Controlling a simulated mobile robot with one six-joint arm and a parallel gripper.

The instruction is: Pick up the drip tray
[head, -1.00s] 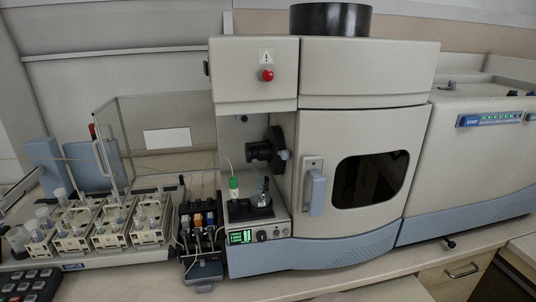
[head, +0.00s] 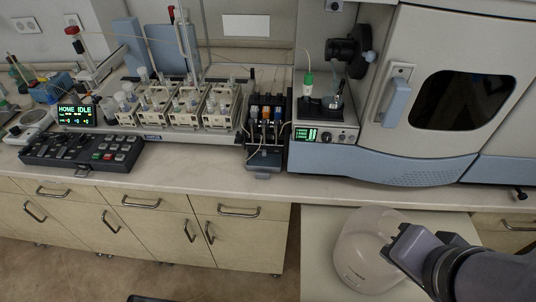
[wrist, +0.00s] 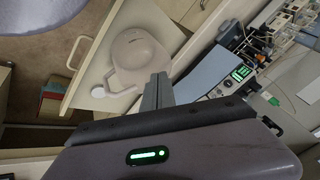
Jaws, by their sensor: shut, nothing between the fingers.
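A small dark tray (head: 263,163) juts out at the foot of the peristaltic pump (head: 266,118), near the front edge of the bench; I take it as the drip tray. Thin tubes hang from the pump above it. My gripper (head: 396,242) is at the lower right in the head view, in front of the bench and well apart from the tray. In the wrist view the fingers (wrist: 157,92) are together and empty. I cannot make out the tray clearly in the wrist view.
A rounded beige vessel (head: 350,250) stands on a pale surface (head: 318,240) below the bench, close beside my gripper. The spectrometer (head: 400,165) is right of the pump. The autosampler racks (head: 185,118) and a keypad (head: 80,150) are left. The bench front strip is clear.

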